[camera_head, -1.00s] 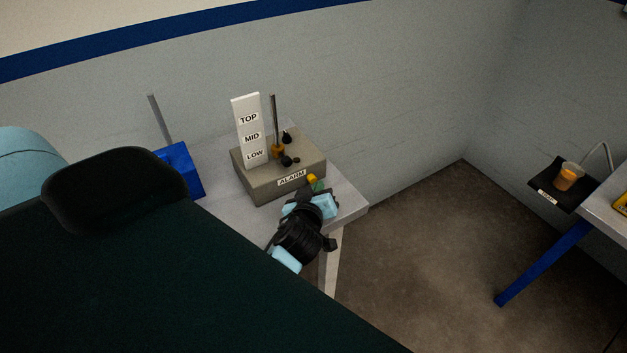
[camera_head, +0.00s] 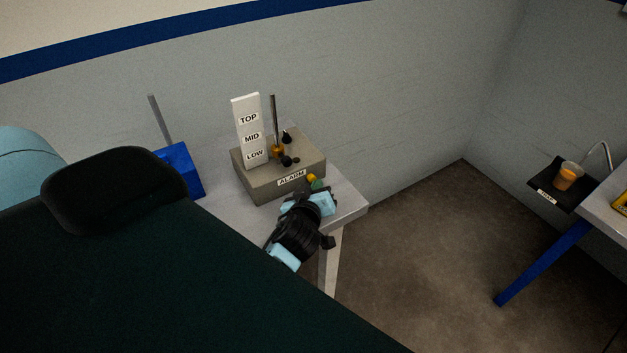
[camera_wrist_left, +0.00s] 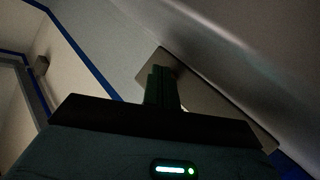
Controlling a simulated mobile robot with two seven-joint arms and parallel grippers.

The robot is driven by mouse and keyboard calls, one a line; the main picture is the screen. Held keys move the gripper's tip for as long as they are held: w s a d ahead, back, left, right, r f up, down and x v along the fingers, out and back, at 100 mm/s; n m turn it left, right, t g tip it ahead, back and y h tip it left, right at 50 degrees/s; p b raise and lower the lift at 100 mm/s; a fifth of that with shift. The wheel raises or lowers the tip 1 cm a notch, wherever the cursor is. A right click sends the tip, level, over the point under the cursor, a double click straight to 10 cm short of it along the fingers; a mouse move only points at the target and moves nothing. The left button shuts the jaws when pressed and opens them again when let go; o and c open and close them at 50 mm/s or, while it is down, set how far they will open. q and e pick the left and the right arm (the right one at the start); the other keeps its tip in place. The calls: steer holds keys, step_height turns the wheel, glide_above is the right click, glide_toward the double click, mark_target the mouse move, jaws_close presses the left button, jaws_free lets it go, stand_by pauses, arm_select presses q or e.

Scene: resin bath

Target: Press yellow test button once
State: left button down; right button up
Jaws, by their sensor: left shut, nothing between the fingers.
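The yellow test button (camera_head: 312,177) shows on the front right of the grey ALARM box (camera_head: 262,190), on the light table. My left gripper (camera_head: 317,186) reaches up from below, its fingertips shut, empty and right at the button. They partly cover it, and I cannot tell whether they touch it. In the left wrist view the shut fingers (camera_wrist_left: 162,82) point at a beige-grey surface, probably the box; the button is hidden there. My right gripper is not in view.
A white TOP/MID/LOW board (camera_head: 249,115) and a thin rod (camera_head: 274,115) stand on the box. A blue block (camera_head: 180,170) is to its left. At right, an orange cup (camera_head: 567,176) stands on a black pad by another table. Floor between is clear.

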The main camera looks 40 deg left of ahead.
arm_select(q)
steer(key=shift+a, duration=0.2)
steer(key=shift+d, duration=0.1)
stand_by(0.4)
steer(key=shift+s+d, duration=0.3)
steer(key=shift+d, duration=0.5)
